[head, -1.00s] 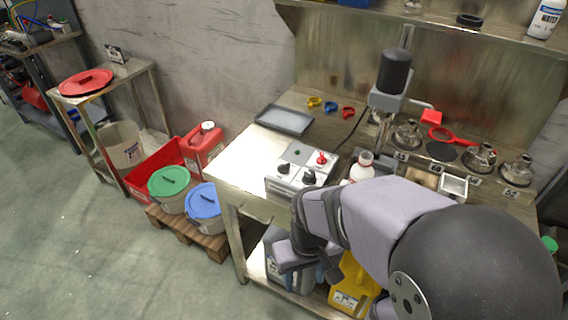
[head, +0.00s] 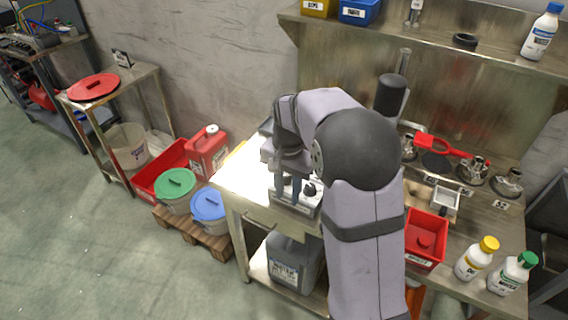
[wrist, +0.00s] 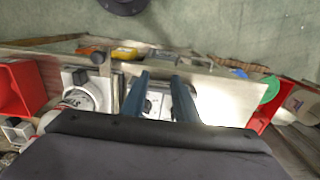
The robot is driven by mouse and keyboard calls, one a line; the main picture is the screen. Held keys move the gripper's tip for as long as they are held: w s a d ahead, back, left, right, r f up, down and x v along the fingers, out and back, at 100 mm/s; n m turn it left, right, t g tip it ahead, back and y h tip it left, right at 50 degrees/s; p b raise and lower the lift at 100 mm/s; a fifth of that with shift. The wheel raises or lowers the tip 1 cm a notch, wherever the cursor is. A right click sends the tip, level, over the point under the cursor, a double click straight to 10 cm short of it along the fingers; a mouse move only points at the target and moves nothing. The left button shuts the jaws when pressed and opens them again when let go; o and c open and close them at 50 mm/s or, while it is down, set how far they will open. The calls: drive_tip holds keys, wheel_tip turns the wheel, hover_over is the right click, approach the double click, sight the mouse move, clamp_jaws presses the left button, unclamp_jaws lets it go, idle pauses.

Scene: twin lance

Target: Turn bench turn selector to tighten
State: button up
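The light grey control box (head: 292,206) stands near the front edge of the steel bench. One black knob (head: 309,190) shows on it just right of my fingers in the head view; the rest of its top is largely hidden by my gripper. My gripper (head: 287,188) points down over the box, its two blue-grey fingers apart. In the wrist view the fingers (wrist: 160,99) stand either side of part of the box face, and a dark knob (wrist: 148,104) shows between them. I cannot tell whether they touch it. Selector markings are too small to read.
A red bin (head: 426,240), a yellow-capped bottle (head: 477,258) and a green-capped bottle (head: 513,273) stand at the bench's right. Metal fittings stand at the back right. Green (head: 175,184) and blue (head: 208,204) lidded buckets sit on a pallet at left.

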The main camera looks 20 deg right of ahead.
sight(286, 178)
drive_tip(key=w+r+m+p, duration=0.1)
drive_tip(key=w+m, duration=0.1)
drive_tip(key=w, duration=0.1)
drive_tip(key=w+d+r+m+p, duration=0.1)
drive_tip(key=w+m, duration=0.1)
drive_tip(key=w, duration=0.1)
drive_tip(key=w+d+r+m+p, duration=0.1)
drive_tip(key=w+m+p, duration=0.1)
drive_tip(key=w, duration=0.2)
drive_tip(key=shift+r, duration=0.3)
drive_tip(key=shift+f+p, duration=1.25)
drive_tip(key=shift+f, duration=2.45)
clamp_jaws()
